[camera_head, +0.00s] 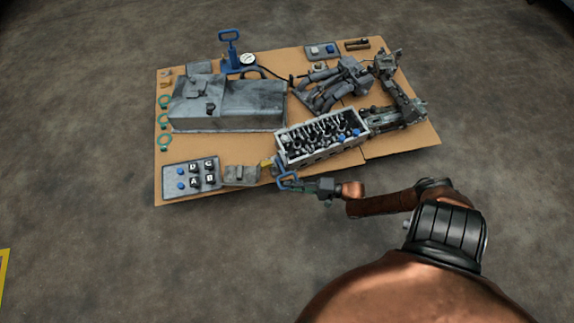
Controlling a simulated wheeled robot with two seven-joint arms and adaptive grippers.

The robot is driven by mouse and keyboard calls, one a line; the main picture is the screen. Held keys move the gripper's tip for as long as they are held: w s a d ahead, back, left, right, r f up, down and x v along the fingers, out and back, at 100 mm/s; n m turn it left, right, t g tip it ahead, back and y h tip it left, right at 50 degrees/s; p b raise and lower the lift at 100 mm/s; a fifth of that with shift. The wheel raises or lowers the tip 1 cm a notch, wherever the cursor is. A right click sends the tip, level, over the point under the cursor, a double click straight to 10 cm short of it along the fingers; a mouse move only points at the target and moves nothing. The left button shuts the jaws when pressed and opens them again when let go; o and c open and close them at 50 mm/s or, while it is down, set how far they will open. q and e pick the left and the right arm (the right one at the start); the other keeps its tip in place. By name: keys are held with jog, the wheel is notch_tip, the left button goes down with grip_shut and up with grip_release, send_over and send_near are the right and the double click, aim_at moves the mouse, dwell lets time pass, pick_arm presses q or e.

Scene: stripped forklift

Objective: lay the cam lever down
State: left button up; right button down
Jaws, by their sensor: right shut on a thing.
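My right gripper (290,181) is low over the front edge of the cardboard, just in front of the engine head. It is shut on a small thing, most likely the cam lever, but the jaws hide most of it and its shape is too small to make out. The grey cylinder head (303,155), an open box with rows of valve parts, lies right behind the gripper. I cannot tell whether the held thing touches the head or the cardboard. My left gripper is not in view.
A grey tray (190,186) with lettered blocks and blue knobs stands left of the gripper, and a small grey block (241,175) sits between them. A large grey cover (228,105) and a blue hand pump (230,55) stand behind. The cardboard (400,148) is bare at the front right.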

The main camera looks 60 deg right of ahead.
jog(key=shift+s+a+f, duration=0.1)
jog(key=shift+s+f, duration=0.05)
jog(key=shift+f, duration=0.1)
jog(key=c, duration=2.2)
grip_release()
jog(key=shift+o, duration=1.2)
jog(key=shift+r, duration=0.1)
jog(key=v, duration=1.2)
